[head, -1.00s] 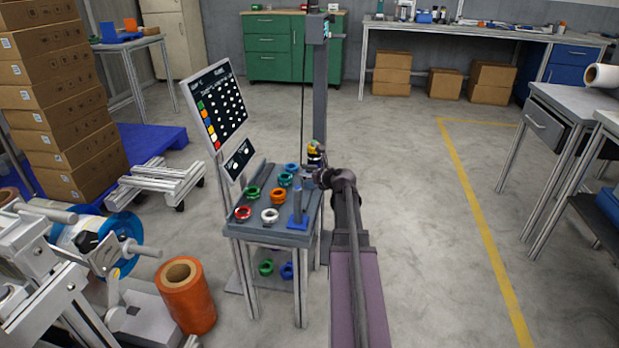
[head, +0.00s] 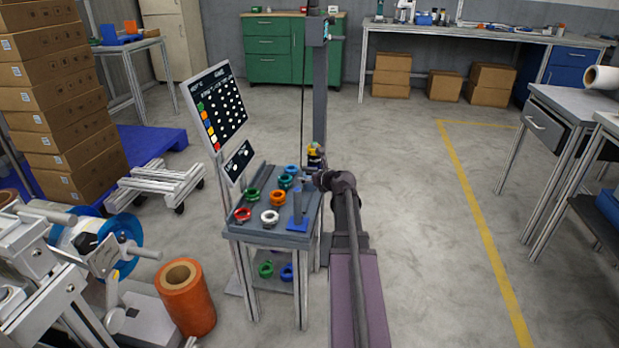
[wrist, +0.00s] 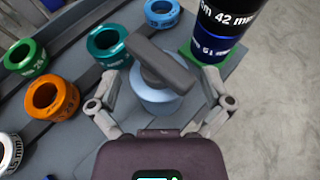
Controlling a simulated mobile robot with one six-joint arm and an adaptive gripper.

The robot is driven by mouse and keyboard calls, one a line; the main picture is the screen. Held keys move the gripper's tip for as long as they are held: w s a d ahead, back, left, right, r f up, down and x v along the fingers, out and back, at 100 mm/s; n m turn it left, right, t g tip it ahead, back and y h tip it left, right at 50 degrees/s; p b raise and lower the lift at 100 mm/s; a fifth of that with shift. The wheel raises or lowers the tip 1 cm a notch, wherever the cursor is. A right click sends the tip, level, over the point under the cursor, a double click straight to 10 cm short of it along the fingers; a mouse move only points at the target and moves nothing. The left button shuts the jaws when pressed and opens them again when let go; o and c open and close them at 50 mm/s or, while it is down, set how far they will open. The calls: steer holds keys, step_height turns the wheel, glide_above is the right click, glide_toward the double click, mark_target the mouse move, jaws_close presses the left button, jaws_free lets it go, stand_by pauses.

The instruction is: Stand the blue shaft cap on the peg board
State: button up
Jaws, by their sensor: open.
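In the wrist view a light blue cylinder, which looks like the blue shaft cap (wrist: 158,101), stands below my gripper with a dark grey bar across its top. My gripper (wrist: 160,112) is open, with one finger on either side of the cap and no clear contact. In the head view my gripper (head: 307,181) is low over the right side of the small grey table (head: 262,232), and it largely hides the cap. An upright blue post (head: 298,209) on a blue base stands at the table's front right. I cannot tell which part is the peg board.
Rings lie left of the cap: teal (wrist: 107,42), green (wrist: 25,57), orange (wrist: 51,99), and a blue one (wrist: 161,11) behind. A tall black and blue cylinder (wrist: 222,30) stands close at the back right.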

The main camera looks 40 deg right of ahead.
steer(key=shift+r, duration=0.15)
steer(key=shift+s+r, duration=0.15)
steer(key=shift+s, duration=0.05)
steer(key=d+p+v, duration=0.1)
steer(key=p+v, duration=0.3)
steer(key=v, duration=0.7)
steer(key=shift+s+a+p, duration=0.25)
steer(key=shift+a+p, duration=0.1)
steer(key=shift+a, duration=0.15)
